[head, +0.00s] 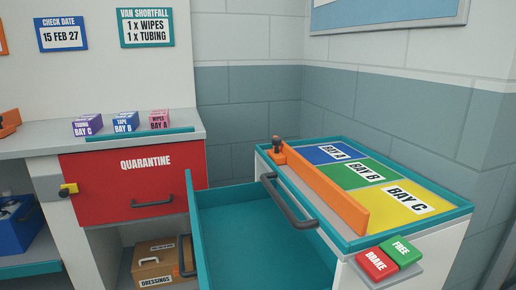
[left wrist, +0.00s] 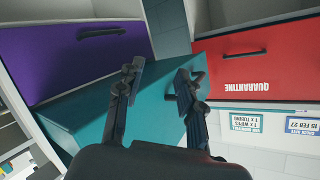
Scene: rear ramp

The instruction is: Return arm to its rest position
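My left gripper (left wrist: 158,82) shows only in the left wrist view. Its two dark fingers are apart, with nothing held between them. Behind them is a teal drawer (left wrist: 150,118), and a dark handle (left wrist: 197,78) is partly hidden by the right-hand finger. I cannot tell whether that finger touches it. In the head view the teal drawer (head: 250,235) stands pulled out of the white cart, its inside empty where visible, with a dark handle (head: 185,257) on its front. Neither arm is in the head view. My right gripper is in neither view.
A red QUARANTINE drawer (head: 110,185) is shut under the counter at left. The cart top has coloured bays (head: 365,174), an orange bar (head: 325,190) and BRAKE/FREE buttons (head: 389,257). Small boxes (head: 125,122) stand on the counter. A purple drawer (left wrist: 70,60) shows in the wrist view.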

